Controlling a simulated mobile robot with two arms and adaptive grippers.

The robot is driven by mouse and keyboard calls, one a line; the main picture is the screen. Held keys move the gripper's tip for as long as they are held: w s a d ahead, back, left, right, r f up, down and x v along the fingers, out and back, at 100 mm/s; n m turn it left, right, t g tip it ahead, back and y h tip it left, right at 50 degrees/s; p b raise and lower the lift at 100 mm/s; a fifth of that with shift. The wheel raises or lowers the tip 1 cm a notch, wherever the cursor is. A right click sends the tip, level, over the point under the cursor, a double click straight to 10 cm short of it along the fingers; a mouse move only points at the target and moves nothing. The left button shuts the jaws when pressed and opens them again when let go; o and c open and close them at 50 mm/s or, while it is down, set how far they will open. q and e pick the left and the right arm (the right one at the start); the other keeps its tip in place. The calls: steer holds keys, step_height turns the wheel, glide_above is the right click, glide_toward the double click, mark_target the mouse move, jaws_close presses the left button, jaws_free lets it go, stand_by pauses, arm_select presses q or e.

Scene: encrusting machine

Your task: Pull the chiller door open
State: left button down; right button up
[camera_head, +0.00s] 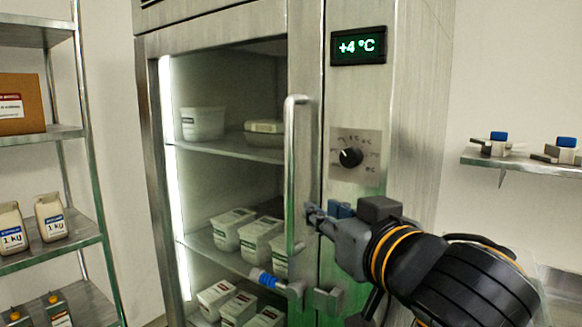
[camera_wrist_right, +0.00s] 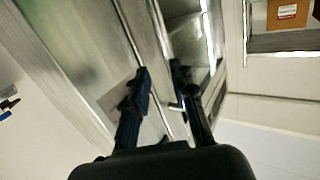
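The chiller door (camera_head: 305,45) is a steel frame around a large window, and it looks shut. Its handle (camera_head: 290,170) is a vertical steel bar on the right side of the door. My right gripper (camera_head: 306,210) reaches in from the right, beside the lower half of the handle. In the right wrist view its two dark fingers (camera_wrist_right: 161,72) stand apart with a gap between them. I cannot tell whether they touch the handle. A grey, blue-tipped piece (camera_head: 272,280) shows near the handle's lower end. My left gripper is not in view.
White tubs (camera_head: 232,225) stand on the shelves inside the chiller. A display (camera_head: 358,46) and a black knob (camera_head: 350,157) are on the right panel. A rack (camera_head: 85,232) with a cardboard box (camera_head: 20,103) and bags stands at left. A wall shelf (camera_head: 530,162) is at right.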

mark_target(291, 167)
step_height(291, 167, up, 4)
steer(key=s, duration=0.1)
steer(key=shift+t, duration=0.4)
steer(key=p+x, duration=0.1)
steer(key=x, duration=0.3)
steer(key=p+x, duration=0.1)
steer(key=x, duration=0.4)
steer(key=a+p+x, duration=0.1)
steer(key=x, duration=0.3)
steer(key=shift+w, duration=0.1)
jaws_close()
